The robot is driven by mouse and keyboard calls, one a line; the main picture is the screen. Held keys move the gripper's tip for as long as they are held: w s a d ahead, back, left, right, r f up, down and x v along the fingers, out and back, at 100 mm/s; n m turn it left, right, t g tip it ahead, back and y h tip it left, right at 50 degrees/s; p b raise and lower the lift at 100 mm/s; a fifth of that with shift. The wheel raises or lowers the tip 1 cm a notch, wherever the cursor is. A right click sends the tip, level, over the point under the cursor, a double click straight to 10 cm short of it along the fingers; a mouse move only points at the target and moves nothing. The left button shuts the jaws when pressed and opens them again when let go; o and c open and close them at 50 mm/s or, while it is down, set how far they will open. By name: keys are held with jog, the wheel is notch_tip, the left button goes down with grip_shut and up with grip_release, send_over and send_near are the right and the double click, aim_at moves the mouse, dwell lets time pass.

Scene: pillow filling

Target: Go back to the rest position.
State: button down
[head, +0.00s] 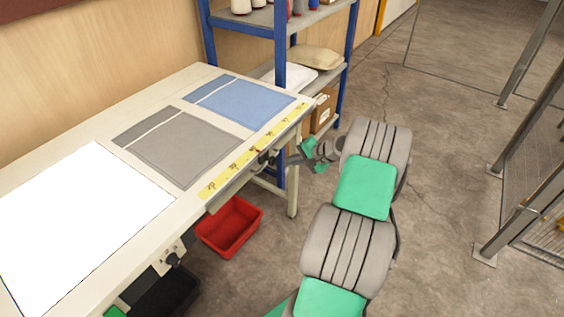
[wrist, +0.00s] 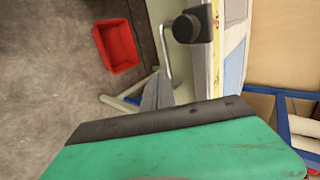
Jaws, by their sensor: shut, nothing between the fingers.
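My gripper (head: 276,160) is beside the front edge of the worktable (head: 190,203), near its far right corner, at the end of my green and grey arm. Its fingers look closed and hold nothing. In the wrist view the narrow grey fingers (wrist: 158,91) stick out past the green and dark wrist housing, beside the table's edge and a black knob (wrist: 187,27). Whether the gripper touches the table edge, I cannot tell.
Grey fabric (head: 185,147) and blue fabric (head: 240,103) lie flat on the table. A red bin (head: 230,226) stands below the front edge. A blue-framed shelf (head: 281,70) stands behind the table's far end. Open concrete floor lies right of my arm, before a mesh fence (head: 540,180).

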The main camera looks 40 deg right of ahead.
jog(key=d+f+v, duration=0.1)
jog(key=v, duration=0.5)
jog(key=s+a+f+n+g, duration=0.3)
jog(key=s+a+f+g, duration=0.15)
jog(key=s+f, duration=0.65)
jog(key=s+a+g, duration=0.3)
jog(key=s+a, duration=0.1)
jog(key=s, duration=0.4)
jog(key=s+a+r+n+g+h+p, duration=0.15)
jog(key=s+a+r+g, duration=0.3)
jog(key=a+r, duration=0.45)
jog(key=w+a+r+n+t+h, duration=0.1)
jog(key=w+a+r+n, duration=0.3)
jog(key=a+r, duration=0.4)
jog(key=w+a+r+n+t+h+p, duration=0.1)
jog(key=w+a+r+n+t, duration=0.2)
jog(key=a+r, duration=0.4)
jog(key=shift+w+a+r+n+t+p, duration=0.35)
jog(key=shift+a+n+t, duration=0.45)
jog(key=shift+a+n, duration=0.5)
jog(key=shift+w+a, duration=0.1)
jog(key=shift+a, duration=0.05)
